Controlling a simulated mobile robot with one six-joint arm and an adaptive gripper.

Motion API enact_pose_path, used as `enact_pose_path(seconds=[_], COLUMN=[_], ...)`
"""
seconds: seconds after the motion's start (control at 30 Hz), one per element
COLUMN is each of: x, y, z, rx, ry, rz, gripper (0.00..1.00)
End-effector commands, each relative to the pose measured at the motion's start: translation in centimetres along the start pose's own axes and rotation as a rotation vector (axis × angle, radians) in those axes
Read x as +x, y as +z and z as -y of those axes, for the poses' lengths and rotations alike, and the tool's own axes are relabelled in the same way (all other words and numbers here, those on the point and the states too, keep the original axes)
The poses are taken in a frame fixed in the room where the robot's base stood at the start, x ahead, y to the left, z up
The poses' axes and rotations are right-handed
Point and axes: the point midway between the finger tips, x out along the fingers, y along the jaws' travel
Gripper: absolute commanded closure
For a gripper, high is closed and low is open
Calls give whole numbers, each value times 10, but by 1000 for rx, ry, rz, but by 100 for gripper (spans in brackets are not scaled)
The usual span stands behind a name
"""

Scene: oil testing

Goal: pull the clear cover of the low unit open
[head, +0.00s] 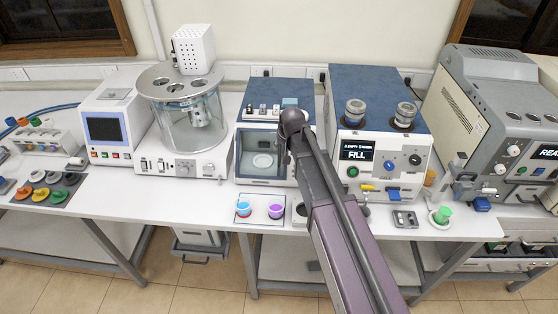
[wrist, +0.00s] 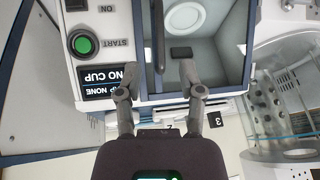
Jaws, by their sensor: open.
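The low unit (head: 273,88) has a dark blue top and stands mid-table in the head view. Its clear cover (head: 259,170) spans the front of a pale chamber with a round plate inside. In the wrist view the unit appears upside down, with the clear cover (wrist: 225,75) and a dark upright handle bar (wrist: 159,35) along its edge. My gripper (wrist: 156,68) is open and empty, its fingertips spread either side of the handle's near end. I cannot tell whether they touch it. In the head view my arm hides the gripper and the unit's right side.
A green START button (wrist: 83,44) and a "NO CUP" display (wrist: 110,80) sit beside the chamber. A glass bath (head: 188,120) stands left and the FILL unit (head: 376,110) right.

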Motion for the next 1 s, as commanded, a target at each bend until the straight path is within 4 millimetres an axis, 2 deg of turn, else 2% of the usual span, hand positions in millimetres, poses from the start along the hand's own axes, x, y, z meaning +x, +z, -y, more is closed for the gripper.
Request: enact_pose_path(seconds=[0.03,0.6,1.0], x=[9,57,80], y=[1,1,0], z=[0,0,0], rx=[0,0,0], ry=[0,0,0], rz=[0,0,0], gripper=[50,50,50])
